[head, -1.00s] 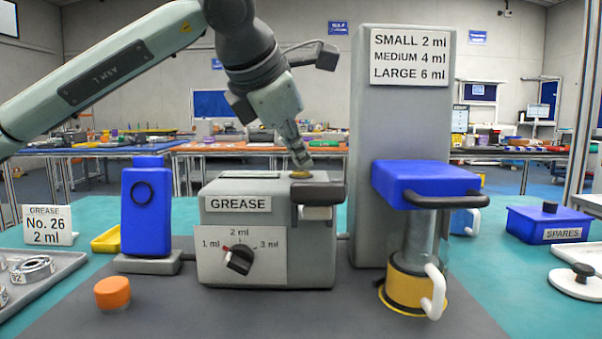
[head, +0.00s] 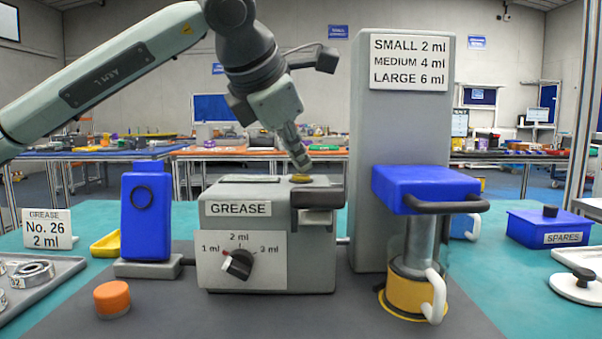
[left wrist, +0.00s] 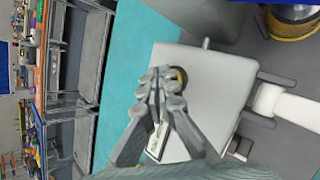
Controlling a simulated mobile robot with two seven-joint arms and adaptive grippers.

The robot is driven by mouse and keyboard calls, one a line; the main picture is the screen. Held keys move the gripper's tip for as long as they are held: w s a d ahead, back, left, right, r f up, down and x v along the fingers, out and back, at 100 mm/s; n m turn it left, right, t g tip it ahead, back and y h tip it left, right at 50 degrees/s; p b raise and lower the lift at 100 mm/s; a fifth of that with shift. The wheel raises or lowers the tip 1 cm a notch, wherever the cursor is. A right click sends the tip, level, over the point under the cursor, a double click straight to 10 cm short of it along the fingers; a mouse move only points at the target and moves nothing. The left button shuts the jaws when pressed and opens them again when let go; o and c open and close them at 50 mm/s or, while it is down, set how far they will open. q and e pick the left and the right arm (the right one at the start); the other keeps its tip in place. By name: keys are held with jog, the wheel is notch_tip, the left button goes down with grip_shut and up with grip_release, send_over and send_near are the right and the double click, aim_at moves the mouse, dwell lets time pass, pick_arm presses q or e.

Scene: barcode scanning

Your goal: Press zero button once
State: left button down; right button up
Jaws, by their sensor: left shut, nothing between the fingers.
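The grey grease dispenser (head: 210,193) stands in the middle of the head view, with a dial (head: 238,265) on its front. A round brass-coloured button (head: 301,179) sits on its top. In the left wrist view the button (left wrist: 180,76) is partly hidden behind the fingers. No zero mark is readable on it. My left gripper (head: 304,168) is shut and empty, pointing down with its tips right over the button. I cannot tell whether they touch it. In the left wrist view the gripper (left wrist: 164,72) partly covers a small display (left wrist: 157,140) on the dispenser's top. My right gripper is not in view.
A tall grey column (head: 402,150) with a blue-topped press (head: 425,185) stands close on the right. A blue bottle-shaped unit (head: 146,215) is on the left, with an orange-capped jar (head: 112,297) in front. A blue spares box (head: 548,227) is far right.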

aim_at(299, 176)
pick_arm(q)
jog(key=shift+r, duration=0.45)
jog(key=shift+r, duration=0.1)
jog(key=shift+r+p, duration=1.8)
jog(key=shift+r, duration=0.65)
